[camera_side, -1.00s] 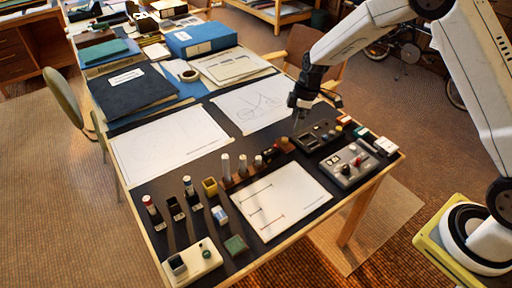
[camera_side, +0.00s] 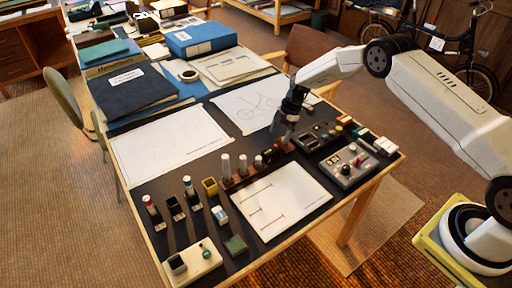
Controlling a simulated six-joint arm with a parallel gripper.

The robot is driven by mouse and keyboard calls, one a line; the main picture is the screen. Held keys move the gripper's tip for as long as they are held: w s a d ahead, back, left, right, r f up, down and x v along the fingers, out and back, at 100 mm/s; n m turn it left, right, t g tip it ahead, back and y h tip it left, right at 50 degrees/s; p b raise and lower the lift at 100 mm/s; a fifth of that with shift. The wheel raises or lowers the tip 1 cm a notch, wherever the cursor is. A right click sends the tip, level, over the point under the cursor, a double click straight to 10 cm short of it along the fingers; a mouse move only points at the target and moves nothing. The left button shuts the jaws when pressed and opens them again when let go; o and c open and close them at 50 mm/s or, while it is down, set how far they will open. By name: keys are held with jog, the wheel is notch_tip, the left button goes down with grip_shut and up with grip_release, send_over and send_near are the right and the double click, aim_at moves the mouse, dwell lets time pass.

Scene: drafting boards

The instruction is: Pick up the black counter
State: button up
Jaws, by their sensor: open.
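My gripper (camera_side: 281,136) is low over the dark table, pointing down, its jaws open. It is just above the right end of a row of small pieces and left of a dark tray (camera_side: 317,137) with compartments. I cannot single out a black counter for certain: several small dark pieces stand near the gripper, among them a dark piece (camera_side: 267,155) just below left of it. The fingertips partly hide what is directly beneath them, and I cannot tell whether they touch anything.
A white sheet (camera_side: 284,203) lies in front of the gripper. A grey control box (camera_side: 349,166) stands to the right. Pale cylinders (camera_side: 226,164) stand to the left. Drawing sheets (camera_side: 170,145) and a blue box (camera_side: 202,39) lie farther back.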

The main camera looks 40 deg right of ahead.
aim_at(274, 146)
jog(key=shift+x, duration=1.25)
jog(key=shift+x, duration=2.6)
jog(key=shift+a, duration=0.1)
grip_shut()
